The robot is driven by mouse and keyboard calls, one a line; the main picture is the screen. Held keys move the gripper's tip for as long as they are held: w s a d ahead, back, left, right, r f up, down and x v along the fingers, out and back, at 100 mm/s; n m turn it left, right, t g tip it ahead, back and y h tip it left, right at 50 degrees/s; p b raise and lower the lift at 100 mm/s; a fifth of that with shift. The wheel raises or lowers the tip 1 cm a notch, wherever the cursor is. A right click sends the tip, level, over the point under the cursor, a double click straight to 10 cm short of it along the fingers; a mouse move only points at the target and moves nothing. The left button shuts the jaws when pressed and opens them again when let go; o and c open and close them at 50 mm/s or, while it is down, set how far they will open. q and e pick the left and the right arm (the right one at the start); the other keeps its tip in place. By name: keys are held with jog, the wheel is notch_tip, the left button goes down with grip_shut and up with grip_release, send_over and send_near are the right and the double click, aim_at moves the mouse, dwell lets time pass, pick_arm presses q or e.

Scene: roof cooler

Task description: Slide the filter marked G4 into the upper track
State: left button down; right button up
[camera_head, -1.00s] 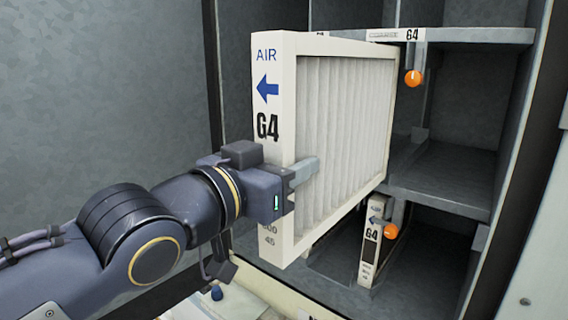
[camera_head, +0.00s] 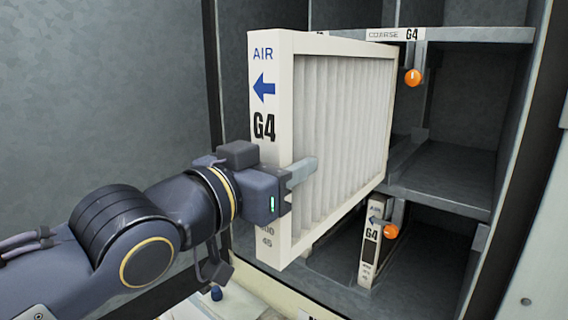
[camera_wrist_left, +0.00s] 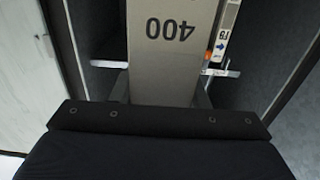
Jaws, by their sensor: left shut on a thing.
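The G4 filter (camera_head: 342,135) is a tall pleated panel in a white frame, with "AIR", a blue left-pointing arrow and "G4" on its narrow end. My left gripper (camera_head: 298,178) is shut on this near end, low on the frame. The filter stands upright in front of the cabinet, its far edge near the shelves. In the left wrist view the frame end (camera_wrist_left: 178,55) shows "400" upside down. The upper track's label strip (camera_head: 395,35) reads "COARSE G4"; the filter hides part of the track. My right gripper is not in view.
An orange knob (camera_head: 413,77) hangs below the upper label. Another orange knob (camera_head: 391,231) is beside a second, slimmer G4 filter (camera_head: 374,245) in the lower bay. The middle shelf (camera_head: 445,180) is bare at right. A cabinet wall (camera_head: 520,150) bounds the right.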

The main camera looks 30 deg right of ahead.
pick_arm(q)
jog(key=shift+d+r, duration=0.1)
jog(key=shift+d, duration=0.05)
jog(key=shift+p+x, duration=0.7)
jog(key=shift+x, duration=3.1)
jog(key=shift+w+d, duration=0.15)
jog(key=shift+d, duration=0.05)
jog(key=shift+p+x, duration=0.8)
jog(key=shift+x, duration=1.05)
jog(key=shift+f+p+x, duration=0.15)
jog(key=shift+p+x, duration=0.45)
jog(key=shift+x, duration=0.65)
jog(key=shift+f+p+x, duration=0.1)
jog(key=shift+p+x, duration=0.45)
jog(key=shift+x, duration=0.65)
jog(key=shift+d, duration=0.1)
jog(key=shift+x, duration=3.45)
jog(key=shift+f, duration=0.15)
